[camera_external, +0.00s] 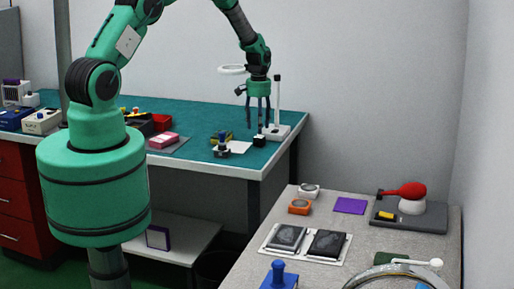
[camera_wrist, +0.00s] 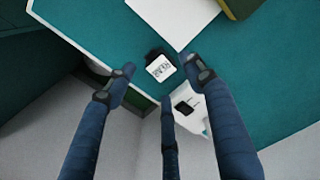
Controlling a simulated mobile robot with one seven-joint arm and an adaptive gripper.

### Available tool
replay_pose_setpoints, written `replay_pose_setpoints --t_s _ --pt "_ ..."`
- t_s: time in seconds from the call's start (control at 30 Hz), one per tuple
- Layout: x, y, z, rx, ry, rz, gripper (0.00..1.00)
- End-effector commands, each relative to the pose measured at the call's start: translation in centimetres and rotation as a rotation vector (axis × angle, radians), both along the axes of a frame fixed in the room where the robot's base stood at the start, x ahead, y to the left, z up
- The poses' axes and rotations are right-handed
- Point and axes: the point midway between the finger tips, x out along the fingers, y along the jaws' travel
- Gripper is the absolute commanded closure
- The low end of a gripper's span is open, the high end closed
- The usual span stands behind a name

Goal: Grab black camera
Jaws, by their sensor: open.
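A small black block with a white, printed top face, which looks like the black camera (camera_wrist: 160,66), lies on the teal bench top near its front corner. It shows as a small dark cube in the external view (camera_external: 260,141). My gripper (camera_external: 258,126) hangs above it, pointing down, with its three dark fingers spread apart. In the wrist view my gripper (camera_wrist: 160,80) is open and empty, and the block shows between and beyond the fingertips. I see no contact with it.
A white stand base (camera_external: 279,131) with a post is close beside my fingers. A white ring (camera_external: 232,70) is beside my wrist. A white sheet (camera_external: 238,147) and a small dark device (camera_external: 221,150) lie to the left. The bench edge is close.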

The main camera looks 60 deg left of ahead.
Motion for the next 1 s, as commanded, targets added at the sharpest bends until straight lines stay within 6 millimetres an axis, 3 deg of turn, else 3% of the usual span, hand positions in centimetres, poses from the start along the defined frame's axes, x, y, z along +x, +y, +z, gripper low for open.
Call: replay_pose_setpoints --t_s 0.4,1.0 --pt "0.1 -0.1 -4.0 -0.001 0.001 0.0 0.47" --pt "0.1 -0.1 -4.4 0.0 0.0 0.0 0.47"
